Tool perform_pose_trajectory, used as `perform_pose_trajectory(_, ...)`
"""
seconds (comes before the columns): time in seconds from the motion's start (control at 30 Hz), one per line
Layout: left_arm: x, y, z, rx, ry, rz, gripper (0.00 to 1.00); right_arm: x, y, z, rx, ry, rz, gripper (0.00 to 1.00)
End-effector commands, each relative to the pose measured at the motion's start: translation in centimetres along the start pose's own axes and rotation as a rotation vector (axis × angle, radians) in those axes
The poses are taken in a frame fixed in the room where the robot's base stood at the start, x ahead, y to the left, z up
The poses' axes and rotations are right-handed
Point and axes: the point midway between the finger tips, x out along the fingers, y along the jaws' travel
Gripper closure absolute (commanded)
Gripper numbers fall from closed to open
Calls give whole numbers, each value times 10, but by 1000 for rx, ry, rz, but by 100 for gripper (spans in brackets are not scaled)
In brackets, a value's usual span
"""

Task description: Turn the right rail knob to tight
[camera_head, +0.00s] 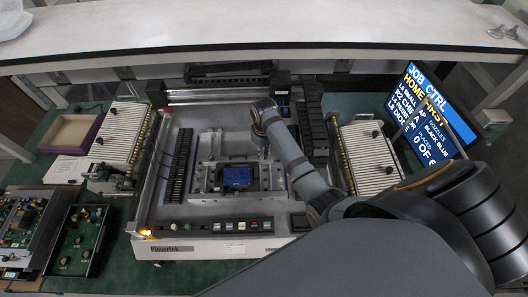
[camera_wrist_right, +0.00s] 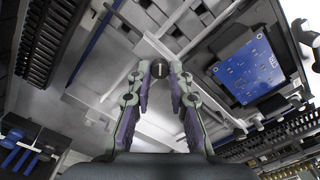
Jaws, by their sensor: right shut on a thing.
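The right rail knob (camera_wrist_right: 160,69) is a small, dark, round knob with a pale line across its face, at the upper middle of the right wrist view. My right gripper (camera_wrist_right: 161,71) is shut on it, with one finger on each side. In the head view my right gripper (camera_head: 264,152) points down at the right rear of the blue circuit board (camera_head: 237,176); the arm and gripper hide the knob there. The board lies in the holder of the machine (camera_head: 165,213) and also shows in the right wrist view (camera_wrist_right: 246,68). My left gripper is not in view.
Ribbed feeder banks stand left (camera_head: 118,135) and right (camera_head: 369,158) of the machine. A tilted screen (camera_head: 430,112) stands at the right. Green boards (camera_head: 80,240) and an open box (camera_head: 70,133) lie at the left. A pale shelf (camera_head: 250,25) spans the back.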

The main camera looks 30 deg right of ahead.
Motion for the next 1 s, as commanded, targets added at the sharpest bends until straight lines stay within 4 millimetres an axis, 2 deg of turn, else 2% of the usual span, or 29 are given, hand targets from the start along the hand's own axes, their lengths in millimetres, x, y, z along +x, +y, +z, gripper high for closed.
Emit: perform_pose_trajectory(1.0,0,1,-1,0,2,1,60,-1,3,0,948,4,1,100)
